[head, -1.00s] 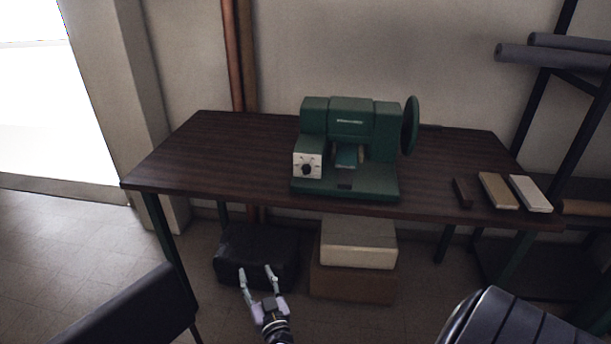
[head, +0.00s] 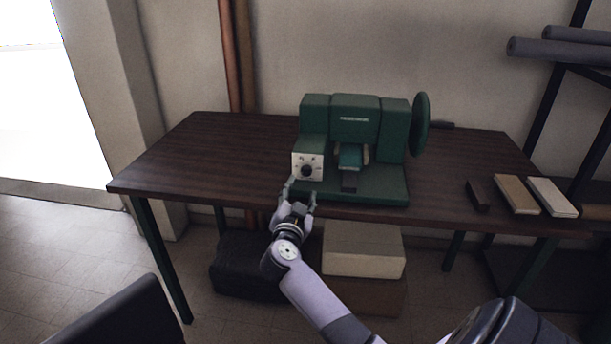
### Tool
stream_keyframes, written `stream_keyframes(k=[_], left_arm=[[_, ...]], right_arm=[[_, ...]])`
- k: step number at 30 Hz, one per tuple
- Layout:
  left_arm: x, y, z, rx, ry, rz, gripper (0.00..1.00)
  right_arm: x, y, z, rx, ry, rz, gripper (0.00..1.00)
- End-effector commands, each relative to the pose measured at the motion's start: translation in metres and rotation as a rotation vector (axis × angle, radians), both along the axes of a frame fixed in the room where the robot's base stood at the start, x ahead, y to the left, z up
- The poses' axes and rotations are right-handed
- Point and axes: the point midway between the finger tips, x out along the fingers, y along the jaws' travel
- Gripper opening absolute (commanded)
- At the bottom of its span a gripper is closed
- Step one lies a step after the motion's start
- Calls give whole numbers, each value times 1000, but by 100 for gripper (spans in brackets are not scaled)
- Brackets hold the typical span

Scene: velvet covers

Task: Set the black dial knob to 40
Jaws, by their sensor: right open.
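The black dial knob (head: 306,171) sits on a white plate (head: 298,160) on the front left of a green machine (head: 345,133). The marks around the knob are too small to read, so its setting cannot be told. My right gripper (head: 301,188) is open and empty, just below and in front of the knob at the table's front edge. Its fingertips point up and away from me, and it appears apart from the knob. My left gripper is not in view.
The machine stands on a dark wooden table (head: 190,155). A dark block (head: 477,195), a brown block (head: 516,194) and a pale block (head: 552,197) lie at the right. Boxes (head: 363,249) stand under the table. A chair (head: 115,318) is at lower left. The table's left half is clear.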

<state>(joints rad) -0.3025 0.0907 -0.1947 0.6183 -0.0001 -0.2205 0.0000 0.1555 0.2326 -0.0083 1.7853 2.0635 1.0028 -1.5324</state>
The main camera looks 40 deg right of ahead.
Motion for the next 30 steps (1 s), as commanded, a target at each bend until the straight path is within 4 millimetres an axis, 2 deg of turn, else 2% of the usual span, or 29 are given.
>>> stream_keyframes(k=[6, 12, 18, 25, 30], left_arm=[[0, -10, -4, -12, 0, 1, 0], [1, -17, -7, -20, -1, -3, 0], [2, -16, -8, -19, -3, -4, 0], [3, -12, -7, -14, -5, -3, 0], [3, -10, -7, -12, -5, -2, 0]], right_arm=[[30, -38, 0, -3, 0, -2, 46], [48, -60, 0, -2, -1, 0, 46], [55, -69, 0, -1, -1, 0, 46], [55, -69, 0, 0, 0, 1, 46], [55, -69, 0, 0, 0, 1, 36]])
